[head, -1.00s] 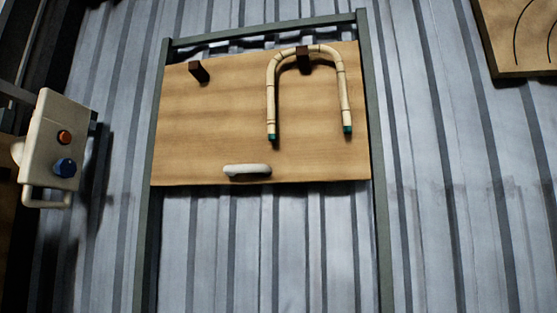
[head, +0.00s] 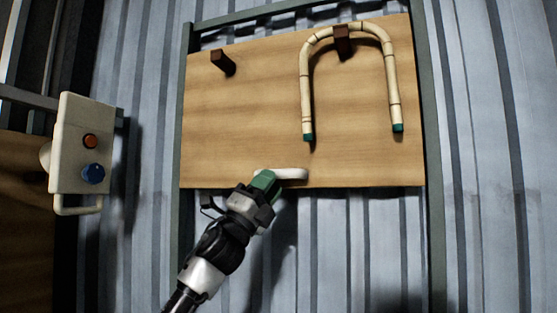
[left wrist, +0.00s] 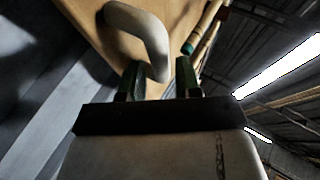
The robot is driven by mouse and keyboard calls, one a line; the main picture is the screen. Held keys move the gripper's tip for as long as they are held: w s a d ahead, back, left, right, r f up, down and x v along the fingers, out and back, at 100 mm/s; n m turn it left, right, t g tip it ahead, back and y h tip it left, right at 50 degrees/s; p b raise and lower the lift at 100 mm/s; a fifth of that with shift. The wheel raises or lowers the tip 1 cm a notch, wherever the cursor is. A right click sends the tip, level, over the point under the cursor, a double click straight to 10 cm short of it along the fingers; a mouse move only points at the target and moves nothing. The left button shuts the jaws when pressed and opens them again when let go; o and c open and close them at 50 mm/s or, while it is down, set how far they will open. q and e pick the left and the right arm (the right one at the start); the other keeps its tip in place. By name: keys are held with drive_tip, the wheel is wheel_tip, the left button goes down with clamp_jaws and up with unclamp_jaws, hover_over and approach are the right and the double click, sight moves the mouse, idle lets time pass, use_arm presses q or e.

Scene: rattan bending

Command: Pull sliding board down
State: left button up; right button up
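The sliding board (head: 250,110) is a flat wooden panel in a grey-green frame, with a pale curved handle (head: 292,174) near its lower edge. My left gripper (head: 265,184) is at the left part of the handle. In the left wrist view, my left gripper (left wrist: 159,82) has its two green fingers apart, with part of the handle (left wrist: 150,40) showing between or just beyond them. I see gaps beside it and no clear grip. My right gripper is not in view.
A bent rattan piece (head: 305,85) with green ends hangs from a dark peg (head: 342,42) on the board; another peg (head: 223,63) is at upper left. A white control box (head: 84,140) with orange and blue knobs stands left. Below the board, the frame is open before a corrugated wall.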

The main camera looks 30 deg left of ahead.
use_arm(q)
drive_tip(key=shift+p+x, duration=0.8)
drive_tip(key=shift+x, duration=0.95)
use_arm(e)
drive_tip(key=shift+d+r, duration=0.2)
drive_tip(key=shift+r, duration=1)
use_arm(q)
drive_tip(key=shift+f, duration=0.1)
clamp_jaws()
